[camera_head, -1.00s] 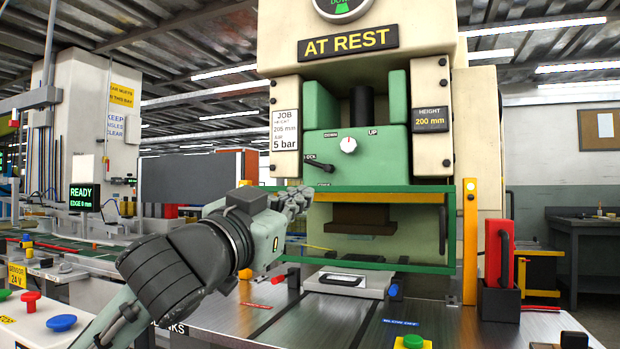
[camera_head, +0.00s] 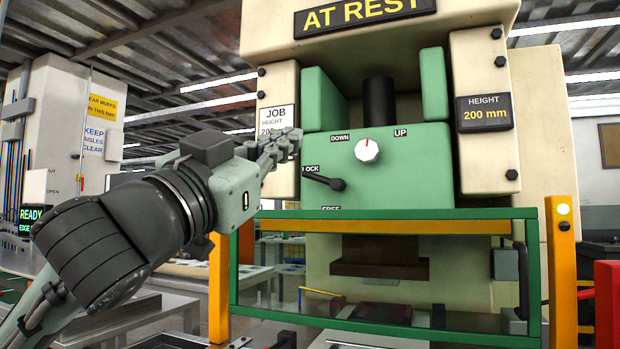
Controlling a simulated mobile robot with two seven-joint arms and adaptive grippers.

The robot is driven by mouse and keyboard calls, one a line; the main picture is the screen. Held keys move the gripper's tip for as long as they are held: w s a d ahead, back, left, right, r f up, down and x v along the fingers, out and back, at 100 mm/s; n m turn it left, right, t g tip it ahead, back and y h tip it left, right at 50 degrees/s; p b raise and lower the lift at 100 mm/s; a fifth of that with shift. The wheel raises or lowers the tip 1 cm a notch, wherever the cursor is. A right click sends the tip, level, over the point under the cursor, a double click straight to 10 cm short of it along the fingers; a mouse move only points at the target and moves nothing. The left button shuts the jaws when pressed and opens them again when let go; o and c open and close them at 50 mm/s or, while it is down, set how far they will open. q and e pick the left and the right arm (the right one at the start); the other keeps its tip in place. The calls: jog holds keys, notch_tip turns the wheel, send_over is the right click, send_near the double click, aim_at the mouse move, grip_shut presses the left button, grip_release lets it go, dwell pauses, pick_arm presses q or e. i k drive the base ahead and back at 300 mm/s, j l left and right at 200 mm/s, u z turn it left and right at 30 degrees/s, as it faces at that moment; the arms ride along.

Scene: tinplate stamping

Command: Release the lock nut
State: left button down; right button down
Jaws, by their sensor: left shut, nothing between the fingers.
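The lock nut's black lever (camera_head: 325,181) is on the green slide (camera_head: 405,184) of the press. Its pivot is at the right and its handle points left and slightly up, beside the LOCK label (camera_head: 310,169). My left gripper (camera_head: 291,141) is shut and empty. Its fingertips show in front of the JOB plate, above and left of the lever, apart from it in the picture. My right gripper is not in view.
A white knob (camera_head: 367,150) sits between the DOWN and UP labels. A green guard frame (camera_head: 390,214) with an orange bar crosses below the slide. Yellow posts (camera_head: 562,275) stand at both sides. The HEIGHT plate (camera_head: 485,111) reads 200 mm. The sign above reads AT REST.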

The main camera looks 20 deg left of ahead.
aim_at(336, 184)
jog(key=i+j, duration=0.25)
jog(key=i, duration=0.15)
jog(key=i+j, duration=0.25)
jog(key=i, duration=0.2)
